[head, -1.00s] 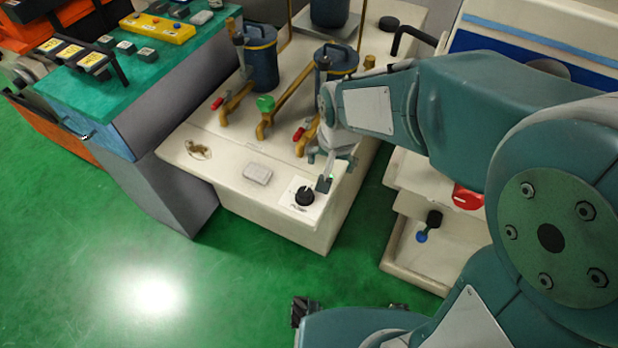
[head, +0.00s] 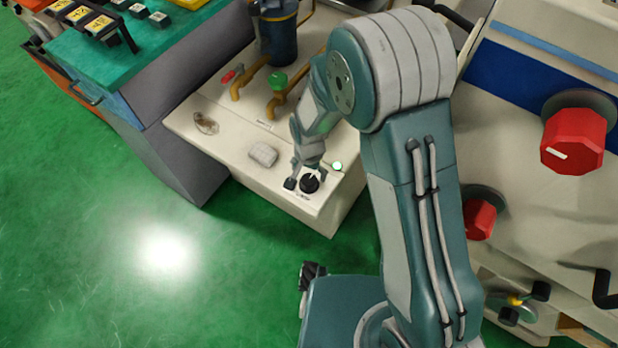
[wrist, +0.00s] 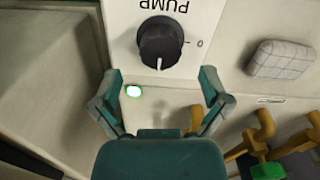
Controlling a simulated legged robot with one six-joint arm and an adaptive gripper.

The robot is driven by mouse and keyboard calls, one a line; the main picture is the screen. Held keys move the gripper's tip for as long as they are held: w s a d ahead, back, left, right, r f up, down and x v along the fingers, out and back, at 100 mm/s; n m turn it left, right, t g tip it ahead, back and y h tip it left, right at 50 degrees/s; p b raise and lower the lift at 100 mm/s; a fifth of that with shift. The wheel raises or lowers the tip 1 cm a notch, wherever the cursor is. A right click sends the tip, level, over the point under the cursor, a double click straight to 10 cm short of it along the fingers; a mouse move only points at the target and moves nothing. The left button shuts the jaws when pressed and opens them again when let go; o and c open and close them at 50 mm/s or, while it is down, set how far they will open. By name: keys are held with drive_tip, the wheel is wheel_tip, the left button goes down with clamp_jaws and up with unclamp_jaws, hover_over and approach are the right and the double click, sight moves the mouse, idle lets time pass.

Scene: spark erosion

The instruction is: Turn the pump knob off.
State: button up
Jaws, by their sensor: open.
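The pump knob (wrist: 160,42) is black and round, on a white plate (wrist: 118,14) lettered PUMP, upside down in the wrist view. Its white pointer line faces down in that view, towards my gripper; the 0 mark is to its right. In the head view the knob (head: 310,184) is at the front of the cream cabinet (head: 225,140). My gripper (wrist: 160,76) is open, its fingertips apart on either side below the knob in the wrist view. In the head view my gripper (head: 306,179) is right at the knob; I cannot tell whether it touches.
A lit green-rimmed lamp (wrist: 133,91) is beside the plate. A pale ribbed block (head: 263,155) and a crumpled brownish item (head: 206,123) lie on the cabinet. Brass pipes with a green valve handle (head: 277,82) stand behind. Red knobs (head: 573,140) are on the machine at right.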

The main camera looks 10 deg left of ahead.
sight(309, 179)
wheel_tip(309, 179, down, 4)
drive_tip(key=shift+a+f, duration=0.1)
drive_tip(key=shift+f, duration=0.1)
drive_tip(key=c, duration=1.1)
